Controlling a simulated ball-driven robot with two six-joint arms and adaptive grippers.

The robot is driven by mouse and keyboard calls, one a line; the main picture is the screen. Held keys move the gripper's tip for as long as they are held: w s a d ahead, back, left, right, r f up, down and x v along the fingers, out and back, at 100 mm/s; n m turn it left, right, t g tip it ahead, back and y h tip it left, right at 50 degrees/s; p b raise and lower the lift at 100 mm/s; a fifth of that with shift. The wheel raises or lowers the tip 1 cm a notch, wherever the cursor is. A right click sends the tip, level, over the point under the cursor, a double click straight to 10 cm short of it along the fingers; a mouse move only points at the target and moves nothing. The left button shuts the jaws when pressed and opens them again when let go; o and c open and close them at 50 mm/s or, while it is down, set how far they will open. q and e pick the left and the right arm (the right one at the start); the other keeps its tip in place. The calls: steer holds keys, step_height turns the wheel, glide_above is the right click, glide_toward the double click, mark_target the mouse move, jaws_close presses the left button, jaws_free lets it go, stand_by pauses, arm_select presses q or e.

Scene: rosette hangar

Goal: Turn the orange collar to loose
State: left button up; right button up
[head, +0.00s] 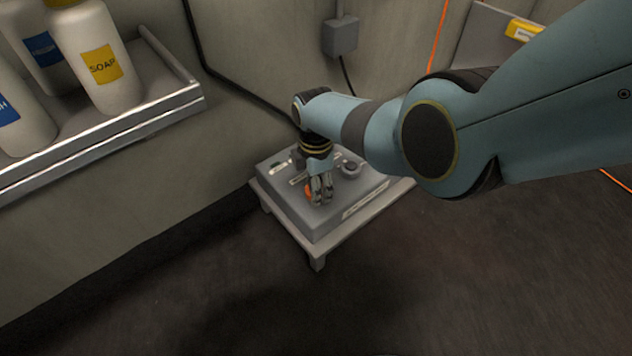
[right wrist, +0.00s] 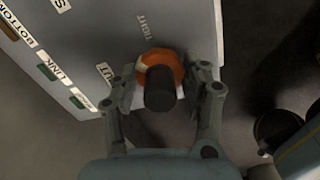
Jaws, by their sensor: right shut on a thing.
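The orange collar (right wrist: 160,58) sits on a grey panel box (right wrist: 100,35), with a dark round stub (right wrist: 160,88) standing out of its middle. My right gripper (right wrist: 162,85) has a finger on each side and is shut on the collar. A "TIGHT" label (right wrist: 145,22) is on the panel beside the collar. I cannot read a "loose" mark. In the head view the collar (head: 308,189) shows as a small orange patch beside my right gripper (head: 321,188), which comes down from above. My left gripper is not in view.
The panel box stands on a low grey table (head: 316,260) by the wall. It bears other labels, such as "LINK" (right wrist: 62,68), and a round fitting (head: 351,168). A metal shelf (head: 150,117) with bottles, one marked SOAP (head: 103,65), is at the left. The front floor is clear.

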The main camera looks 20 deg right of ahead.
steer(key=n, duration=0.4)
steer(key=shift+n+p, duration=0.3)
steer(key=shift+p, duration=0.05)
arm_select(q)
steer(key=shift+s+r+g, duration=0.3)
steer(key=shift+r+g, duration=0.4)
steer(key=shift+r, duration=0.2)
arm_select(e)
steer(key=n, duration=0.5)
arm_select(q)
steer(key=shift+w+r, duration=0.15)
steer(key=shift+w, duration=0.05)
arm_select(e)
steer(key=shift+n, duration=0.3)
steer(key=o, duration=1.2)
steer(key=shift+c, duration=0.2)
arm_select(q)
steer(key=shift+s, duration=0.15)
